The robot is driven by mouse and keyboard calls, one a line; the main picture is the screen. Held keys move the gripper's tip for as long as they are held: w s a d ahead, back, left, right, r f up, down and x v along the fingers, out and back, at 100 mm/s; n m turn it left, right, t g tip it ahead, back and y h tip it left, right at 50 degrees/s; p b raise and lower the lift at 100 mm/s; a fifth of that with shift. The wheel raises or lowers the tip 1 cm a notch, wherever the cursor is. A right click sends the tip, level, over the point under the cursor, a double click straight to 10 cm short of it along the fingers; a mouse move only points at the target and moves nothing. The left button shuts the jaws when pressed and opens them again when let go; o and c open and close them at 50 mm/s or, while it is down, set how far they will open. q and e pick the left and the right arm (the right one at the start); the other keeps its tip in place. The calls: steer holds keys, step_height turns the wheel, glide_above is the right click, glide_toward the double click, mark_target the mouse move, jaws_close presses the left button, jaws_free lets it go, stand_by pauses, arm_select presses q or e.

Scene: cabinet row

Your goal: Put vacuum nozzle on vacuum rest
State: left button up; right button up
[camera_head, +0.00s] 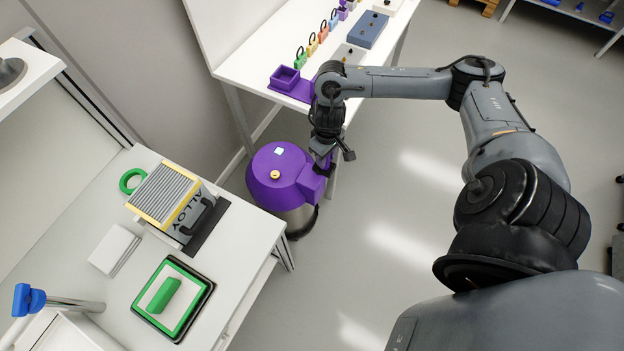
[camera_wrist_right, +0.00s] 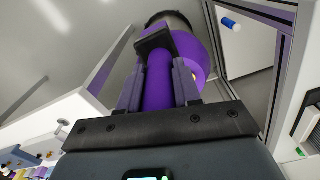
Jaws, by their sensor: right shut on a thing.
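A purple vacuum (camera_head: 270,165) with a shiny metal lower body stands on the floor between two tables. A purple part juts from its right side toward my right gripper (camera_head: 325,160). In the right wrist view, my right gripper (camera_wrist_right: 158,88) is shut on a purple tube-like piece (camera_wrist_right: 158,85), which I take to be the vacuum nozzle. A black part (camera_wrist_right: 156,42) and the purple vacuum body lie just beyond it. I cannot tell whether the held piece touches the vacuum body. No part is clearly recognisable as the vacuum rest. My left gripper is not in view.
A white table (camera_head: 262,45) behind the vacuum holds a purple tray (camera_head: 285,78) and several coloured padlocks. A white table (camera_head: 68,215) at left holds a grey box (camera_head: 172,200) and a green block (camera_head: 164,295). The floor right of the vacuum is clear.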

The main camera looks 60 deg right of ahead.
steer(key=s+d+f+b, duration=0.1)
steer(key=s+f+b, duration=0.25)
steer(key=f, duration=0.25)
steer(key=b, duration=0.5)
glide_toward(312, 177)
steer(key=shift+f+b, duration=0.95)
steer(key=shift+f, duration=0.1)
steer(key=shift+r, duration=0.1)
steer(key=o, duration=1.1)
steer(key=shift+f, duration=0.2)
steer(key=shift+c, duration=0.2)
steer(key=shift+r, duration=0.15)
